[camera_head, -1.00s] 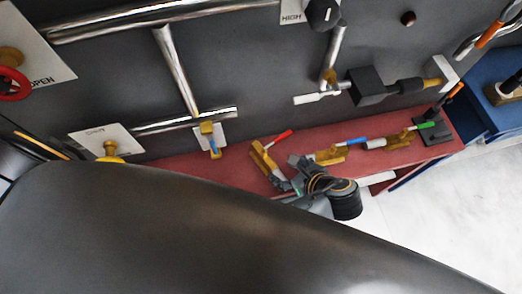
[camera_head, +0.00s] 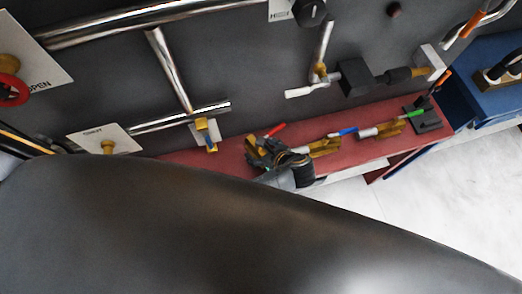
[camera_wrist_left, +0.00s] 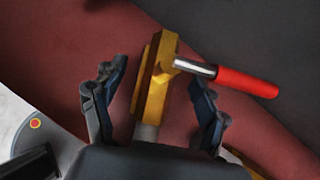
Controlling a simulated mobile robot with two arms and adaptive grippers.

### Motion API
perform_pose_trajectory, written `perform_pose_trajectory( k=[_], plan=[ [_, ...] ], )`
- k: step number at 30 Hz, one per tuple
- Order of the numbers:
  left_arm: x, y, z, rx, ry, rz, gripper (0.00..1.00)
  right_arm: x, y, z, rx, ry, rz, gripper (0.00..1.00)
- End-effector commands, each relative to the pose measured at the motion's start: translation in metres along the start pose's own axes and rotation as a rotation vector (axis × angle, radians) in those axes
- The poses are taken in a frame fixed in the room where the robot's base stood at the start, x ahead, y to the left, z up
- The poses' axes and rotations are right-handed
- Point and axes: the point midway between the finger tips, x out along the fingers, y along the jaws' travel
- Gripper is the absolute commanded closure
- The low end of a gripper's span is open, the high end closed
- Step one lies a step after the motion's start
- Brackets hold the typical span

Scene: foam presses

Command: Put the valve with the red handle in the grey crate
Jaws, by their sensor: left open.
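The valve with the red handle (camera_head: 273,130) lies on the dark red shelf (camera_head: 215,158); its brass body is largely hidden by my left gripper (camera_head: 272,153) in the head view. In the left wrist view, the valve's brass body (camera_wrist_left: 158,85) stands between the two fingers of my left gripper (camera_wrist_left: 160,92), with its red handle pointing right past the right finger. The fingers are open, with a gap on each side of the body. I cannot make out the grey crate or my right gripper in these views.
A valve with a blue handle (camera_head: 325,147) and one with a green handle (camera_head: 385,130) lie to the right on the shelf. A black stand (camera_head: 423,121) is at its right end. Pipes (camera_head: 167,68) run along the dark wall behind. A blue surface (camera_head: 480,95) is at far right.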

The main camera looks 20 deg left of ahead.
Motion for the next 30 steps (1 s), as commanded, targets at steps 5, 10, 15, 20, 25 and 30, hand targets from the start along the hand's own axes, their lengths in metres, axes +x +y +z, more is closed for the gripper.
perform_pose_trajectory(
  k=[5, 10, 15, 20, 25, 30],
  plan=[
    [0.0099, -0.0003, -0.0001, -0.001, 0.001, -0.001, 0.26, -0.0007, 0.0006, -0.0014, 0.000, 0.002, 0.001, 1.00],
    [0.0098, -0.0002, -0.0003, -0.001, 0.001, -0.001, 0.26, -0.0004, 0.0009, -0.0030, 0.000, 0.004, 0.001, 1.00],
    [0.0096, -0.0002, -0.0003, -0.001, 0.001, 0.000, 0.61, -0.0004, 0.0009, -0.0031, 0.001, 0.004, 0.001, 1.00],
    [0.0096, 0.0000, -0.0003, -0.001, 0.001, 0.000, 0.94, -0.0004, 0.0009, -0.0033, 0.001, 0.005, 0.001, 1.00],
    [0.0092, -0.0007, 0.0005, -0.002, 0.000, -0.001, 1.00, -0.0006, 0.0008, -0.0034, 0.001, 0.005, 0.001, 1.00],
    [0.0085, -0.0006, 0.0012, -0.002, 0.000, -0.001, 1.00, -0.0007, 0.0007, -0.0034, 0.001, 0.005, 0.001, 1.00]
  ],
)
